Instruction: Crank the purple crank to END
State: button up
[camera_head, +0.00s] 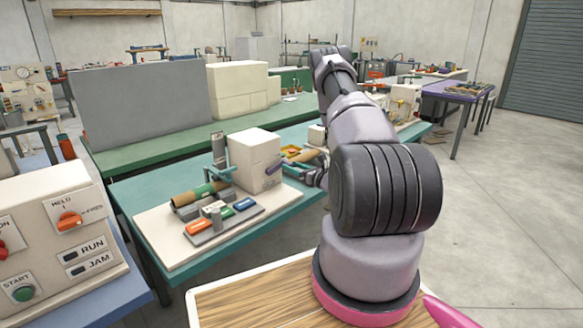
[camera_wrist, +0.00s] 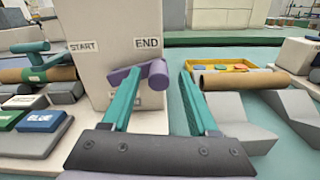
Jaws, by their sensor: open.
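The purple crank (camera_wrist: 157,76) is on the front of a cream winder box (camera_wrist: 105,20). Its knob is just below the END label (camera_wrist: 147,42), and its arm runs left from the knob. The START label (camera_wrist: 82,46) is further left. The crank also shows small in the head view (camera_head: 275,168), on the side of the box (camera_head: 250,152). My gripper (camera_wrist: 160,71) is open, its teal fingers on either side of the knob. The left finger overlaps the crank arm in the picture; contact cannot be told. In the head view my arm partly hides the gripper.
Orange, green and blue buttons (camera_head: 221,218) sit on a panel before the box. A brown roll on a teal shaft lies left of it. In the wrist view another brown roll (camera_wrist: 235,79) rests on grey blocks at right, before a yellow tray (camera_wrist: 225,66).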

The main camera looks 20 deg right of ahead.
jog(key=shift+w+a, duration=0.2)
jog(key=shift+w, duration=0.3)
grip_shut()
dwell(1.2)
